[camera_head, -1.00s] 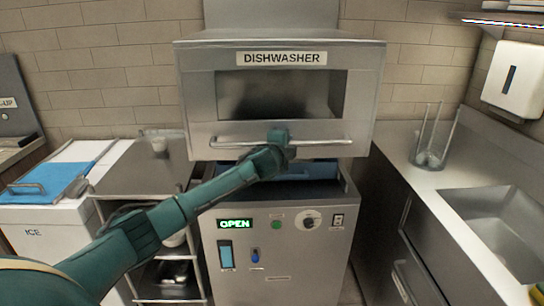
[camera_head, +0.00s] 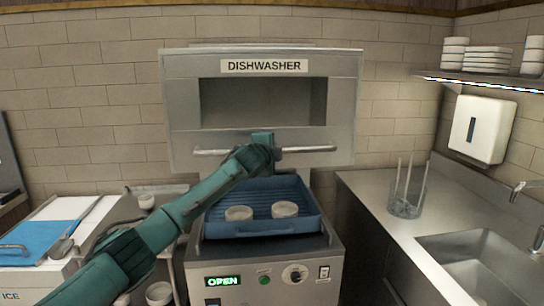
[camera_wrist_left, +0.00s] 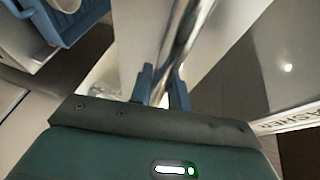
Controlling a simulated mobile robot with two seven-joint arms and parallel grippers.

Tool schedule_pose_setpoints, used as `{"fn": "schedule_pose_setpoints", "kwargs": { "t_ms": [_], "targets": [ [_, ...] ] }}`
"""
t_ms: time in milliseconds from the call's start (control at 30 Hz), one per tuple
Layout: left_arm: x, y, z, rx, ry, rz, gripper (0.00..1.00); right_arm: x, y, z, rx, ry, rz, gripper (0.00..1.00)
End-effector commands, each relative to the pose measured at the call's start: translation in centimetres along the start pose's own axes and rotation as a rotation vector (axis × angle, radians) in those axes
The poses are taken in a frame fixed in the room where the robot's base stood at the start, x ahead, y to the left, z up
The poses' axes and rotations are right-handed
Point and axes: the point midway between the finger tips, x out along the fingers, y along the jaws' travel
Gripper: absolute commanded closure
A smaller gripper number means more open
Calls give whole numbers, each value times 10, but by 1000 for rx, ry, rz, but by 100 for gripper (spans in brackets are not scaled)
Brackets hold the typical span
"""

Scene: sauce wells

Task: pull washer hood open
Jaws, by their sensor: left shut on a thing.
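The dishwasher hood (camera_head: 180,110) is a grey metal box with a "DISHWASHER" label and a dark window. It stands raised above the machine base (camera_head: 290,262), with a wide gap between them. My left gripper (camera_head: 262,146) is at the hood's horizontal bar handle (camera_head: 310,149), near its middle. In the left wrist view, the blue fingers (camera_wrist_left: 161,88) are shut around the shiny bar (camera_wrist_left: 185,35). A blue rack (camera_head: 262,229) with two pale bowls sits in the opening under the hood. The green display (camera_head: 222,281) reads "OPEN". My right gripper is not in view.
A steel counter with a sink (camera_head: 480,265) and a clear container (camera_head: 407,190) is at right. A paper dispenser (camera_head: 482,130) and a shelf (camera_head: 480,79) with stacked dishes are above it. An ice bin (camera_head: 40,240) and a side table stand at left.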

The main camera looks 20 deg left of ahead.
Motion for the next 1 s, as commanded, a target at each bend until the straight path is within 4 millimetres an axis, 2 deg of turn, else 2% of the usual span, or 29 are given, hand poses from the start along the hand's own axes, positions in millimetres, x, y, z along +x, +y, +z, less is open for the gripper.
{"fn": "schedule_pose_setpoints", "kwargs": {
  "t_ms": [167, 200, 467, 767, 1000],
  "targets": [
    [0, -1, 1, 0, -1, -2, 100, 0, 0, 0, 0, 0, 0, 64],
    [0, -1, 1, 0, -1, -2, 81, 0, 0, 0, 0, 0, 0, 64],
    [0, 0, 0, 0, 0, 0, 60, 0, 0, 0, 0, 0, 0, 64],
    [-2, 1, 0, 0, 1, 0, 60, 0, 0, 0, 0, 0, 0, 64],
    [-23, 2, 0, 1, 2, -2, 60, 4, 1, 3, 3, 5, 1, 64]
  ]
}}
